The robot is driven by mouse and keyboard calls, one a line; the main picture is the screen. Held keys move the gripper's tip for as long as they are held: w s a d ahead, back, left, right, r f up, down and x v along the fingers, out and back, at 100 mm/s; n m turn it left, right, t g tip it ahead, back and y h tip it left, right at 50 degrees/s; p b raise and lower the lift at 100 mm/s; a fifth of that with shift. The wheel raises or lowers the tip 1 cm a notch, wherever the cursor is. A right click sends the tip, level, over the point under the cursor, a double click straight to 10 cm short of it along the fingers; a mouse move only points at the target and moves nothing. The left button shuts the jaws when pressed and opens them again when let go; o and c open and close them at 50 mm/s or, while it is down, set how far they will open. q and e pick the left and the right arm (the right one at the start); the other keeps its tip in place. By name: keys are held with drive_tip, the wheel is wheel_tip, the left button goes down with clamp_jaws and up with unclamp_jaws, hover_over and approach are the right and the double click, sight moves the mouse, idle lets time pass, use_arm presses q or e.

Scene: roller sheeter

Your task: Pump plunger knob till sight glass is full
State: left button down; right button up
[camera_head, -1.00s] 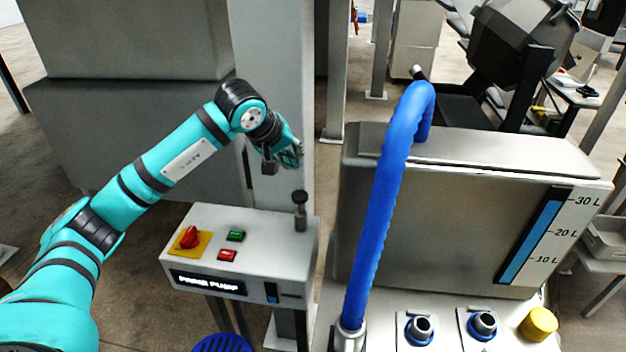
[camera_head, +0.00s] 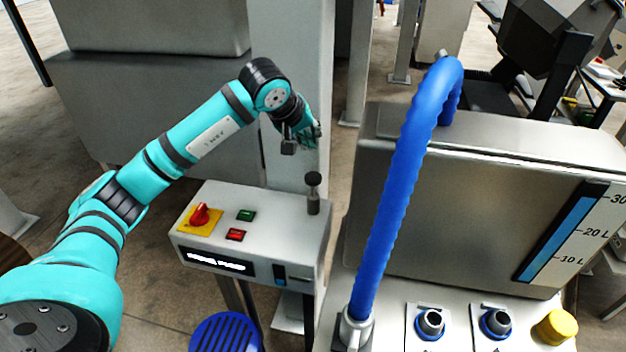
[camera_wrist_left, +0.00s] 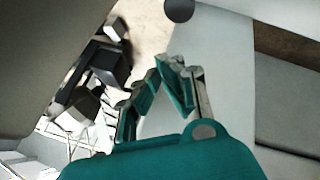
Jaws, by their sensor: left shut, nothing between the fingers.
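The plunger knob (camera_head: 313,179) is a dark ball on a short stem, standing upright on the right of the grey prime pump box (camera_head: 265,220). In the left wrist view the dark round knob (camera_wrist_left: 180,9) shows at the top edge, beyond the fingertips. My left gripper (camera_head: 309,134) is shut and empty, above the knob in the head view and apart from it. Its fingers (camera_wrist_left: 168,78) also show in the left wrist view. My right gripper is out of view.
The box also carries a red rotary switch (camera_head: 200,214), a green button (camera_head: 246,215) and a red button (camera_head: 235,234). A thick blue hose (camera_head: 396,190) and a steel tank with a litre gauge (camera_head: 560,232) stand to the right.

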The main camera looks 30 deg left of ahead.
sight(310, 175)
use_arm(q)
wheel_tip(310, 175, down, 6)
drive_tip(key=b, duration=0.3)
drive_tip(key=shift+f+b, duration=0.1)
drive_tip(key=shift+b, duration=0.25)
idle(1.0)
drive_tip(key=shift+f+b, duration=0.35)
drive_tip(key=shift+b, duration=0.05)
drive_tip(key=shift+f+b, duration=1.65)
drive_tip(key=shift+f, duration=0.45)
idle(1.4)
drive_tip(key=shift+r, duration=0.1)
drive_tip(key=shift+r+p, duration=1.55)
drive_tip(key=shift+r, duration=0.8)
drive_tip(key=shift+w, duration=0.1)
drive_tip(key=shift+r+p, duration=1.65)
drive_tip(key=shift+r, duration=0.9)
